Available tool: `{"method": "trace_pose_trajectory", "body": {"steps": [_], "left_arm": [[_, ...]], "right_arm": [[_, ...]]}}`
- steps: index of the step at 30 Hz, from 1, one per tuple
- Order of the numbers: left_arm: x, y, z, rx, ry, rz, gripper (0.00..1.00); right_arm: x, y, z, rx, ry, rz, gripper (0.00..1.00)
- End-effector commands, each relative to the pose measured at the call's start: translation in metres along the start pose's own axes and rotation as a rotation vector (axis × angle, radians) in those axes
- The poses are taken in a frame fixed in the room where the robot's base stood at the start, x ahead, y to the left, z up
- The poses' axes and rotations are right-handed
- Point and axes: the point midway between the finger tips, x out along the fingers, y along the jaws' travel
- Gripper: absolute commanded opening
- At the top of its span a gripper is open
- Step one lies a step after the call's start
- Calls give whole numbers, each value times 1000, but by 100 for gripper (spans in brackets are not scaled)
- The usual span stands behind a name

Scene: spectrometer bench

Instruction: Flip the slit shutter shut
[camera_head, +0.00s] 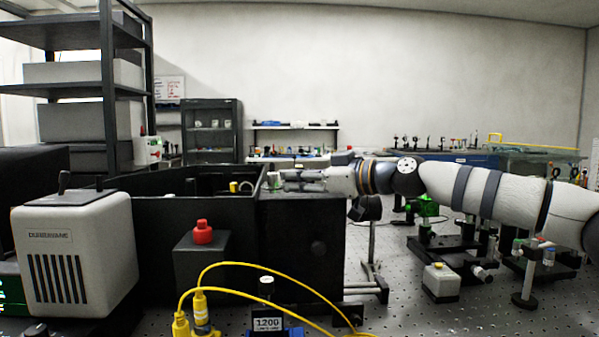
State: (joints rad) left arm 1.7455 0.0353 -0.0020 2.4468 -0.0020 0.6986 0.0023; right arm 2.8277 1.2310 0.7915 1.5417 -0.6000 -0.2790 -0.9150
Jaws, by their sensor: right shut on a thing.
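The black spectrometer box (300,235) stands in the middle, with an open-topped part at its left and a closed top at its right end. My right arm comes in from the right, and my right gripper (292,179) lies level just over that closed top. Its fingers point left and are shut on a small part, which I take to be the slit shutter. The fingers hide the shutter, so I cannot tell how it is turned. My left gripper is not in view.
A pale lamp housing (75,250) stands at the left. A black block with a red knob (203,232) and yellow cables (265,270) are in front of the box. Optic mounts (440,240) stand below my right arm. Bare perforated bench (400,310) shows at the front right.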

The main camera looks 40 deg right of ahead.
Motion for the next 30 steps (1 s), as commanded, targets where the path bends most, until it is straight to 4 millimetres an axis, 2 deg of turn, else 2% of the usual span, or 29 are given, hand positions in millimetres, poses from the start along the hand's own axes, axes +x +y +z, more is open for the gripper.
{"method": "trace_pose_trajectory", "body": {"steps": [1, 2, 10, 21, 30], "left_arm": [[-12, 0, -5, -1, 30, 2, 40], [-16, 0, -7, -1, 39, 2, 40], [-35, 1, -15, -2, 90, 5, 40], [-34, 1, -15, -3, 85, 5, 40], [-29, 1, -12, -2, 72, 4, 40]], "right_arm": [[-3, 2, -11, 24, -15, -6, 0], [-3, 3, -12, 44, -29, -11, 0], [5, 12, -9, 243, -169, -62, 0], [14, 20, -2, 460, -321, -118, 0], [16, 22, 0, 545, -381, -142, 0]]}}
